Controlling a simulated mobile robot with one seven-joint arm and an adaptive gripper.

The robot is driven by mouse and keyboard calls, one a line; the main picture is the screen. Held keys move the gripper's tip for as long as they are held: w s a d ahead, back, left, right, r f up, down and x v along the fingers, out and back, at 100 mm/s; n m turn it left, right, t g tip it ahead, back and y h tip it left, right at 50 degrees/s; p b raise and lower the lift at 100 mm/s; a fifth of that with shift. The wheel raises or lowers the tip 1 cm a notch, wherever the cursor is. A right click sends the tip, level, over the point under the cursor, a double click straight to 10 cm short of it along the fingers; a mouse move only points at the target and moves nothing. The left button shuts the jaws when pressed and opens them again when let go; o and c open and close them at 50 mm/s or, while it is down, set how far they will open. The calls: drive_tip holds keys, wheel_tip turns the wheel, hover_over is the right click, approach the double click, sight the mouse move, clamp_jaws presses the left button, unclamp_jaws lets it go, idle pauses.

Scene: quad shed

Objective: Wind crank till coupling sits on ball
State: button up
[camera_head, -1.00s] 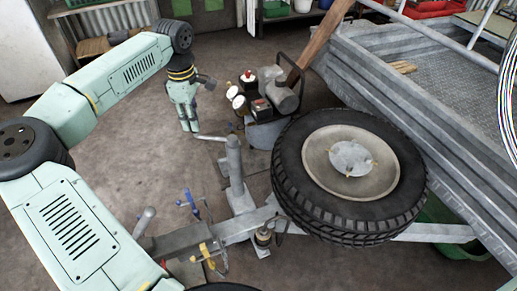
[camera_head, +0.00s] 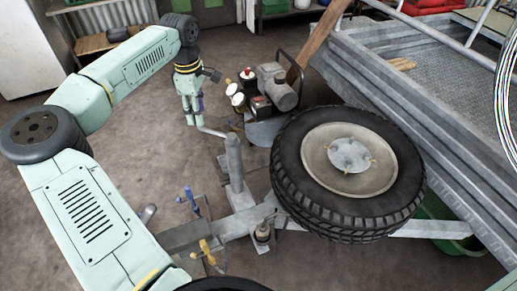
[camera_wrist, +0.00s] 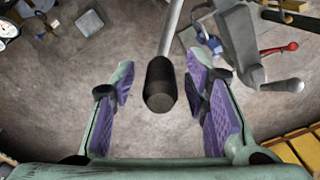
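The crank (camera_head: 211,132) is a grey metal arm on top of the grey upright jack post (camera_head: 234,165), reaching left to my gripper (camera_head: 192,118). In the wrist view its rod ends in a black grip (camera_wrist: 160,88). My gripper (camera_wrist: 160,92) is open, its purple-padded fingers on either side of the grip with gaps at both sides. The fingers hide the grip in the head view. The jack post stands on the trailer's drawbar (camera_head: 187,236). The drawbar's front end, with a grey lever (camera_head: 148,213), is partly behind my arm. I cannot make out the coupling's seat or the ball.
A spare wheel (camera_head: 348,165) lies right of the jack post. A compressor (camera_head: 270,95) with gauges stands behind it. The trailer bed (camera_head: 440,100) fills the right side. Blue (camera_head: 190,200) and yellow (camera_head: 207,250) fittings stick up near the drawbar. Floor left of the crank is clear.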

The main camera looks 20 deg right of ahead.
drive_tip(key=shift+o, duration=0.6)
drive_tip(key=shift+a, duration=0.15)
drive_tip(key=shift+r, duration=0.1)
wheel_tip(320, 180, up, 10)
drive_tip(key=p, duration=0.7)
drive_tip(key=shift+f, duration=0.2)
